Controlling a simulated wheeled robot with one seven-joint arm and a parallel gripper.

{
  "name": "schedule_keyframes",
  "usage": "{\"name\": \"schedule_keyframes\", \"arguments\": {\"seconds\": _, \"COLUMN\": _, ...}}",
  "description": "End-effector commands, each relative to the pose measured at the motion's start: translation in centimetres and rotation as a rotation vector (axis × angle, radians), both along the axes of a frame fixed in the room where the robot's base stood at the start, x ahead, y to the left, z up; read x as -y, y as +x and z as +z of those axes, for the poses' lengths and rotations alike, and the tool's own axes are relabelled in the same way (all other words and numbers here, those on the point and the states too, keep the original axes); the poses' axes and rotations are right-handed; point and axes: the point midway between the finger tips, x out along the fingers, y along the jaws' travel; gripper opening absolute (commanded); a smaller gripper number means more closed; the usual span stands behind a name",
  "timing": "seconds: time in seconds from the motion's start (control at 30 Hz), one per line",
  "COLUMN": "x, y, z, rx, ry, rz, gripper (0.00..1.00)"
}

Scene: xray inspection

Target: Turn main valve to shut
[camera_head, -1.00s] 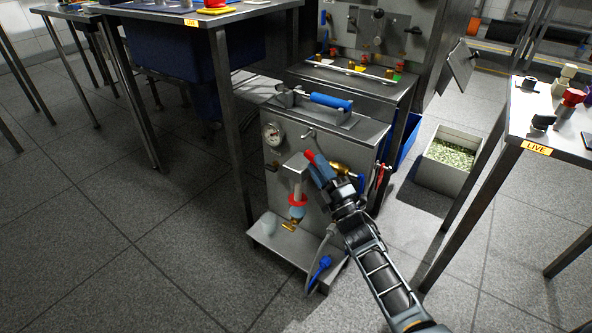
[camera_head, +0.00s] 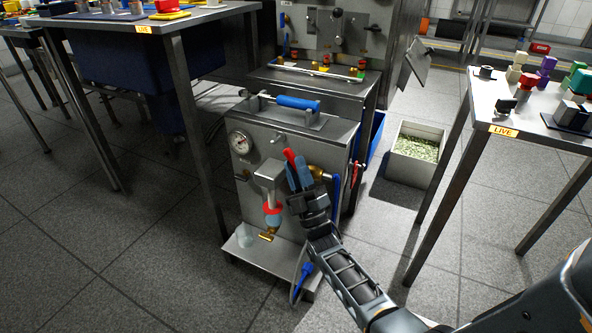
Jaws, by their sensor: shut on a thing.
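The main valve is on the front of the grey steel unit (camera_head: 337,140). It has a brass body (camera_head: 317,174) and a red lever (camera_head: 289,156) that points up and slightly left. My gripper (camera_head: 298,172), with blue fingers, is shut on the lever, whose red end shows past the fingertips. The lever's root and part of the brass body are hidden behind my gripper.
A pressure gauge (camera_head: 240,143) and a pipe with a red ring (camera_head: 272,208) are left of my gripper. A blue handle (camera_head: 298,102) lies on top of the unit.

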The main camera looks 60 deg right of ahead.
Motion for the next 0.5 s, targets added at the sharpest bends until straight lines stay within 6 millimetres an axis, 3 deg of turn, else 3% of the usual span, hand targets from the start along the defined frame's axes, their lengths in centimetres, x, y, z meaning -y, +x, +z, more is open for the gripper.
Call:
{"name": "schedule_keyframes", "arguments": {"seconds": 0.27, "x": -0.01, "y": -0.01, "z": -0.04, "rx": -0.001, "ry": 0.000, "rz": 0.000, "gripper": 0.00}}
{"name": "schedule_keyframes", "arguments": {"seconds": 0.3, "x": 0.00, "y": 0.00, "z": -0.04, "rx": -0.001, "ry": 0.000, "rz": 0.000, "gripper": 0.27}}
{"name": "schedule_keyframes", "arguments": {"seconds": 0.5, "x": 0.00, "y": 0.01, "z": -0.02, "rx": -0.001, "ry": 0.000, "rz": 0.000, "gripper": 0.46}}
